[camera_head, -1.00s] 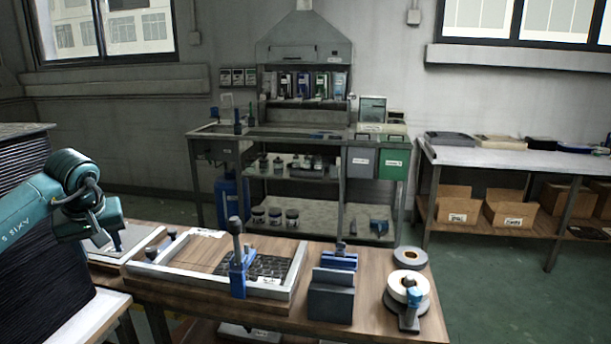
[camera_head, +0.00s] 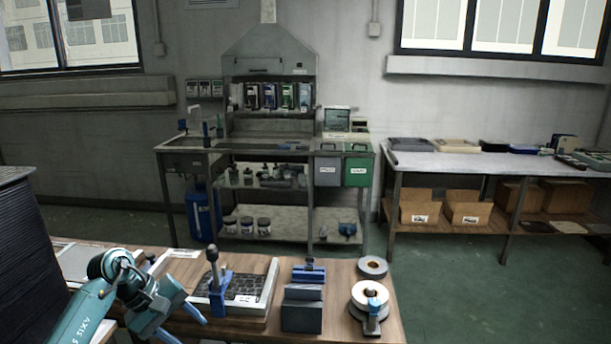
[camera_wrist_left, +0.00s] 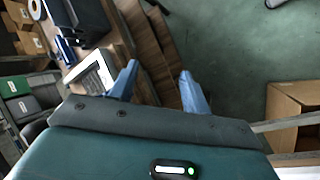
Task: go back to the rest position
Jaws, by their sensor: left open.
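My left gripper (camera_head: 188,322) is at the lower left of the head view, on a teal arm that comes in from the left. Its two blue fingers are apart with nothing between them. The left wrist view shows the same fingers (camera_wrist_left: 158,84) spread over empty space, with the floor and the bench edge beyond. In the head view the gripper overlaps the near left part of the pale tray frame (camera_head: 268,290); whether it touches is not clear. My right gripper is in neither view.
The wooden bench (camera_head: 335,322) holds a blue clamp (camera_head: 220,292), a dark grey block (camera_head: 302,316) and a tape dispenser (camera_head: 371,325). A dark stack (camera_head: 25,260) stands at the left. Green floor (camera_head: 480,300) is clear at the right.

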